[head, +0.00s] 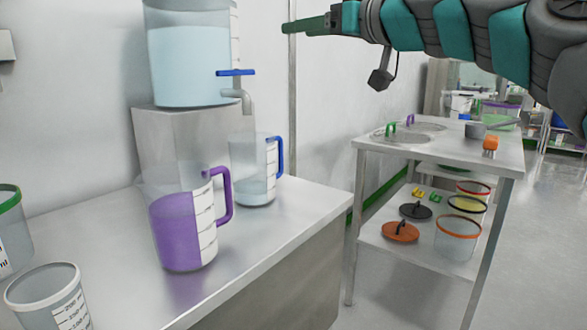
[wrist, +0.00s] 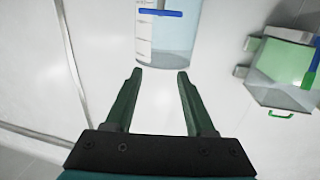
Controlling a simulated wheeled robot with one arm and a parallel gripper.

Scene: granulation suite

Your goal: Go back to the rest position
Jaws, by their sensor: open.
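My gripper (head: 305,26) is raised high at the top of the head view, in front of the wall and clear of the counter. In the wrist view my gripper (wrist: 160,76) shows two green fingers spread apart with nothing between them. Beyond the fingertips in the wrist view is the clear tank (wrist: 178,38) with its blue tap handle. In the head view the tank (head: 190,65) of pale blue liquid stands on a grey block (head: 180,135), left of my gripper and apart from it.
A purple-handled jug (head: 180,235) with purple liquid and a blue-handled jug (head: 255,185) stand on the counter (head: 275,235). An empty beaker (head: 45,295) is at the front left. A steel table (head: 450,152) with buckets below stands to the right. Open floor lies at far right.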

